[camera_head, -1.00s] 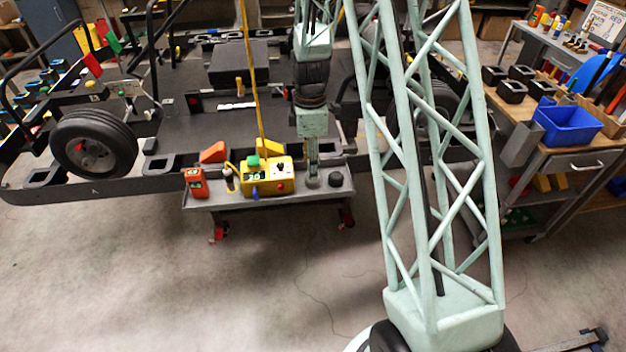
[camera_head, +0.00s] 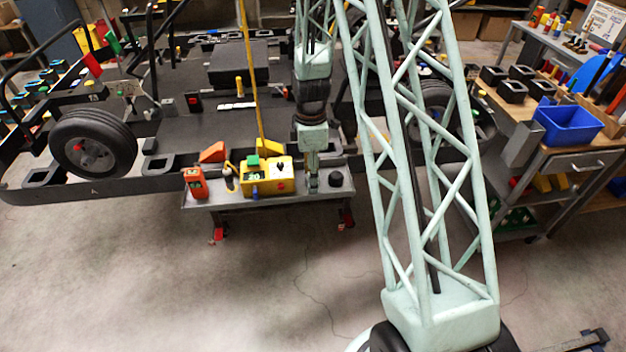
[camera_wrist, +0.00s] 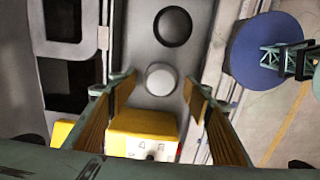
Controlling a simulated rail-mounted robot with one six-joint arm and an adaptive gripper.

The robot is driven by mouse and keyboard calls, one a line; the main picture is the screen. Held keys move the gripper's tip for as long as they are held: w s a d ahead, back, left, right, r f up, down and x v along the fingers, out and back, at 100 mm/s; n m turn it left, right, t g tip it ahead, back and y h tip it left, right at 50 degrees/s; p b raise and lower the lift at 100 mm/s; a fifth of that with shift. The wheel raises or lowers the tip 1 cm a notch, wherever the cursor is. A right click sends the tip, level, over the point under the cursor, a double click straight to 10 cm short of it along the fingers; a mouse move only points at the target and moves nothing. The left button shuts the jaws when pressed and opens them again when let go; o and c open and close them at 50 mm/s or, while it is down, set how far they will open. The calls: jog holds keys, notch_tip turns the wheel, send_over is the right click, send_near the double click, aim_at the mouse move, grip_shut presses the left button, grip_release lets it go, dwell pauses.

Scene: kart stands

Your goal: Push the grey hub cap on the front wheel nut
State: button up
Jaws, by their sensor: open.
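The grey hub cap (camera_wrist: 161,79) is a light round disc lying on the dark grey tray (camera_head: 222,200). In the wrist view it sits between the two fingertips, with a gap on either side. My gripper (camera_wrist: 160,88) is open and empty above it; in the head view the gripper (camera_head: 313,183) points down at the tray's right part and hides the cap. A black cap (camera_wrist: 173,27) lies beside the grey one, and also shows in the head view (camera_head: 335,180). A kart wheel (camera_head: 93,143) stands at left; another (camera_head: 436,112) is partly behind my arm.
A yellow control box (camera_head: 266,178) stands on the tray close to my gripper's left, with a yellow cable rising from it. An orange box (camera_head: 195,184) is at the tray's left end. A bench with a blue bin (camera_head: 567,124) stands at right. The front floor is clear.

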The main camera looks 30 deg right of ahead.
jog(key=shift+c, duration=0.5)
jog(key=c, duration=0.7)
jog(key=shift+r, duration=0.1)
jog(key=shift+r, duration=1.6)
jog(key=s+a, duration=0.2)
jog(key=s, duration=0.5)
jog(key=s+a+r, duration=0.1)
jog(key=s+a, duration=0.2)
jog(key=s, duration=0.5)
jog(key=shift+a+r, duration=0.3)
jog(key=shift+a, duration=0.15)
